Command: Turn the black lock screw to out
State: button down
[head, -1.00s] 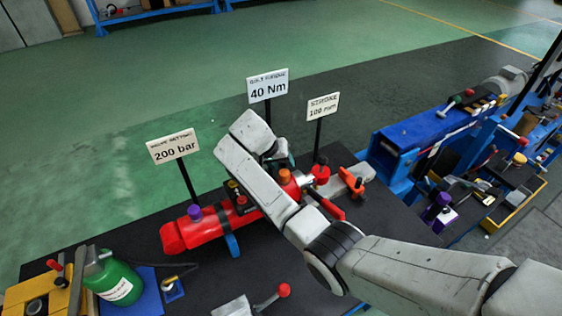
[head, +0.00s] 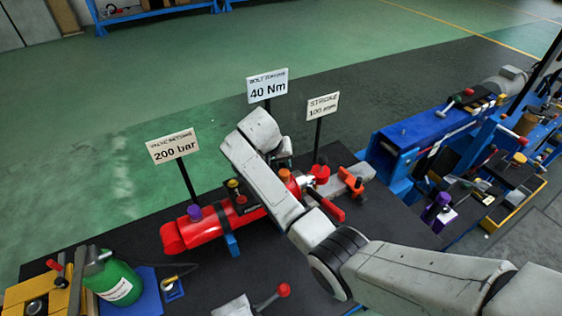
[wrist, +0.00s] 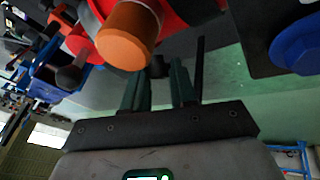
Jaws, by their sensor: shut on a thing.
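The red cylinder (head: 205,231) lies on the dark bench top, partly hidden behind my arm. It has an orange cap (head: 285,175), which looms large in the wrist view (wrist: 128,36). My gripper (wrist: 158,78) has its two dark green fingers on either side of a small black screw head, the black lock screw (wrist: 158,66), just beyond the orange cap. The fingers are shut on it. Its exact seat on the red body is hidden. In the head view my gripper is mostly hidden behind my wrist.
An orange clamp with a black knob (head: 358,182) and a red-handled lever (head: 331,209) stand close on the right. Sign posts reading 200 bar (head: 174,147), 40 Nm (head: 267,87) and Stroke (head: 323,106) rise behind. A green bottle (head: 118,284) stands at front left.

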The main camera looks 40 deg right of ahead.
jog(key=n+t+y, duration=0.1)
jog(key=n+y, duration=0.1)
jog(key=n+t+y, duration=0.1)
jog(key=n, duration=0.2)
jog(key=shift+s+d+r+y, duration=0.15)
jog(key=shift+s+d+y, duration=0.05)
jog(key=shift+d+y, duration=0.2)
jog(key=shift+d+n+t+y, duration=0.2)
jog(key=shift+n+t+y, duration=0.1)
jog(key=shift+n+y, duration=0.75)
jog(key=n+y, duration=0.1)
jog(key=n+y+b, duration=0.1)
jog(key=n, duration=0.1)
jog(key=shift+d+y, duration=0.25)
jog(key=shift+y, duration=0.1)
jog(key=n+y+b, duration=0.1)
jog(key=n+b, duration=0.1)
jog(key=f+n+g+y+b, duration=0.1)
jog(key=y+b, duration=0.1)
jog(key=shift+w+d+n+b, duration=0.15)
jog(key=shift+d+n+b, duration=0.05)
jog(key=shift+n+b, duration=0.15)
jog(key=n+g+y+b, duration=0.1)
jog(key=n+y+b, duration=0.1)
jog(key=b, duration=0.1)
jog(key=shift+d+r+n, duration=0.1)
jog(key=shift+r+n, duration=0.05)
jog(key=shift+n, duration=0.25)
jog(key=shift+g, duration=0.4)
